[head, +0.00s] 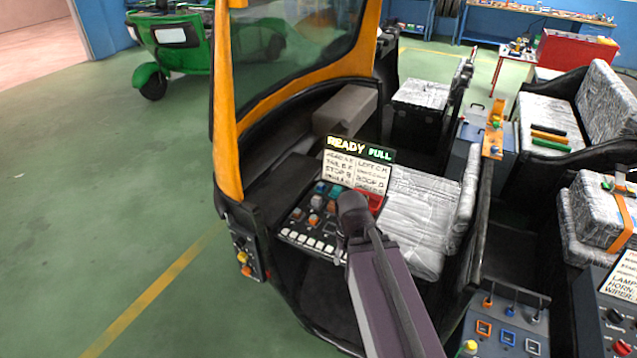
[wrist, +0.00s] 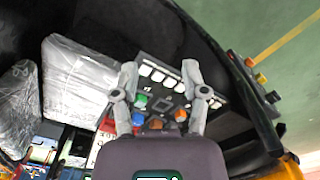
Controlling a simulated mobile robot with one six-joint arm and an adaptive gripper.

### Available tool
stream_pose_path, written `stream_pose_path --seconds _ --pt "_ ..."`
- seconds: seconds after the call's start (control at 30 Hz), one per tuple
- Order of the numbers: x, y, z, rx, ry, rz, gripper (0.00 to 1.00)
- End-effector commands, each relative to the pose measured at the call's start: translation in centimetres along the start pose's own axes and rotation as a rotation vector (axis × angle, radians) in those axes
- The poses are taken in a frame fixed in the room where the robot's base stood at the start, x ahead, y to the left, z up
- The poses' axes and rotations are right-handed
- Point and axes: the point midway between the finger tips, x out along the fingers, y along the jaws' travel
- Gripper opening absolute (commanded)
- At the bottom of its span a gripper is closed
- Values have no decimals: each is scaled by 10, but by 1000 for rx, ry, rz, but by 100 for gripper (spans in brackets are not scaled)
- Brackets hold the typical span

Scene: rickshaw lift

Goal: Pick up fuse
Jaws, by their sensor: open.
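A dark control panel (head: 296,232) with coloured blocks and a row of white keys sits at the front of the cab. The wrist view shows the panel (wrist: 150,88) with a green block (wrist: 141,101), a blue block (wrist: 165,104) and an orange block (wrist: 181,115). None is clearly marked as the fuse, and I cannot tell which one it is. My gripper (wrist: 159,70) is open and empty, its two fingers spread over the panel and its blocks. In the head view my arm hides the fingers and part of the panel.
A sign (head: 358,160) reading "READY" stands behind the panel. A wrapped seat (head: 418,215) is right of my arm. The orange cab pillar (head: 227,110) rises at left. A button box (head: 247,252) is on the outer side. Open green floor (head: 110,190) lies left.

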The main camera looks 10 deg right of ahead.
Motion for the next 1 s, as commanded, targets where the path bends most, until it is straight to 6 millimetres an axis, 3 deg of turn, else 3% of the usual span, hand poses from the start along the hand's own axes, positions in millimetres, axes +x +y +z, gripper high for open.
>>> stream_pose_path --seconds 0.4,0.43,0.5,0.67,0.87,1.0 --pt "0 0 0 0 0 0 57" --pt "0 0 0 0 0 0 60" --pt "0 0 0 -2 0 1 77" --pt "6 1 -8 -38 11 19 77" --pt "23 5 -38 -197 49 108 77" --pt "39 9 -74 -400 81 220 77"
